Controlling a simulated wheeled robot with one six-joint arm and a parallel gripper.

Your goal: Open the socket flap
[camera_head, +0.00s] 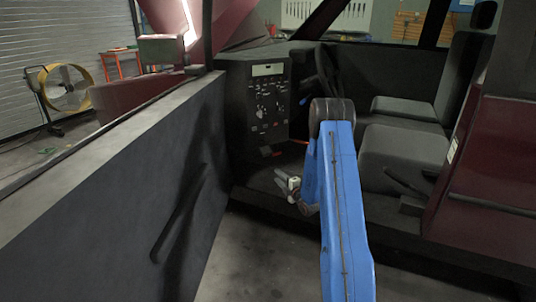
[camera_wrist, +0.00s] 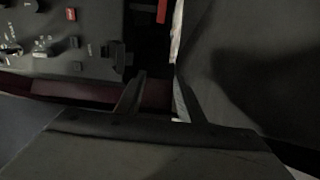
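The dark dashboard panel (camera_head: 266,105) stands beyond my arm, beside the open door. It carries a pale display, knobs and switches. The panel also shows at the upper left of the wrist view (camera_wrist: 85,68). A small dark raised piece (camera_wrist: 118,57) sits near its edge; I cannot tell whether it is the socket flap. My gripper (camera_head: 287,184) is low in front of the panel, below its controls. In the wrist view its two fingers (camera_wrist: 160,78) stand apart with nothing held between them. They are clear of the raised piece.
The open car door (camera_head: 130,190) fills the left side. Grey seats (camera_head: 390,155) and a dark steering wheel (camera_head: 325,72) are to the right. A yellow fan (camera_head: 65,88) stands far left. Bare floor shows below the doorway.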

